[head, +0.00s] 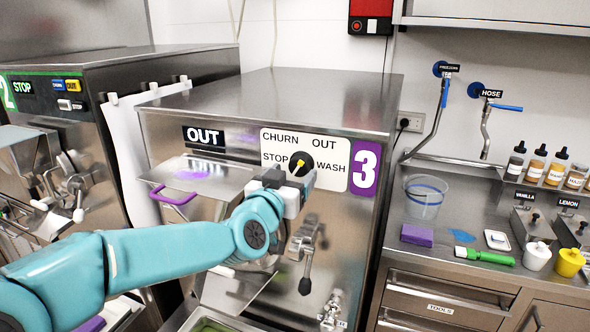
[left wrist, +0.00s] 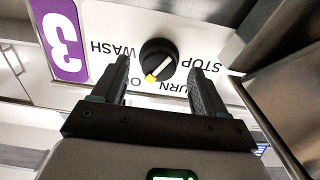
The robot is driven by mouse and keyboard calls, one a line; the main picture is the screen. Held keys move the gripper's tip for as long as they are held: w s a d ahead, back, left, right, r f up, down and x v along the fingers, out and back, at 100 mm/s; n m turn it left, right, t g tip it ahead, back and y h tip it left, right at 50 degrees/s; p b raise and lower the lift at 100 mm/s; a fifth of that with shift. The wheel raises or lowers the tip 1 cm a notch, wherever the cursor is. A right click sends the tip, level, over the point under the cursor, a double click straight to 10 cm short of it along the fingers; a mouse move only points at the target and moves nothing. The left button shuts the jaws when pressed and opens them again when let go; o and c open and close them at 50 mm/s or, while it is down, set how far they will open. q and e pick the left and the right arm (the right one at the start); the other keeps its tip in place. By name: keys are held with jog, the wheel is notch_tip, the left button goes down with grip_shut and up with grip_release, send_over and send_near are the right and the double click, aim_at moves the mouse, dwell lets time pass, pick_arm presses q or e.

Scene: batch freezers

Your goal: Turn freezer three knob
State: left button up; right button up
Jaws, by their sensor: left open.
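The black knob (head: 301,162) with a yellow and white pointer is on freezer three's white label panel (head: 336,148), among the words CHURN, OUT, STOP and WASH. In the upside-down left wrist view the knob (left wrist: 158,58) shows with its yellow end towards the word OUT. My left gripper (head: 290,177) is just in front of the knob. In the left wrist view my left gripper (left wrist: 160,68) is open, one finger on each side of the knob; whether they touch it I cannot tell. My right gripper is in no view.
Freezer three (head: 270,97) has a shelf (head: 197,180) with a purple handle left of my gripper and a metal lever (head: 306,258) below it. Freezer two (head: 120,75) stands at the left. A counter (head: 440,237) with bottles, cups and a purple sponge (head: 417,235) is at the right.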

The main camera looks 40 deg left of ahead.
pick_arm(q)
jog(key=shift+x, duration=1.05)
jog(key=shift+c, duration=0.3)
jog(key=c, duration=1)
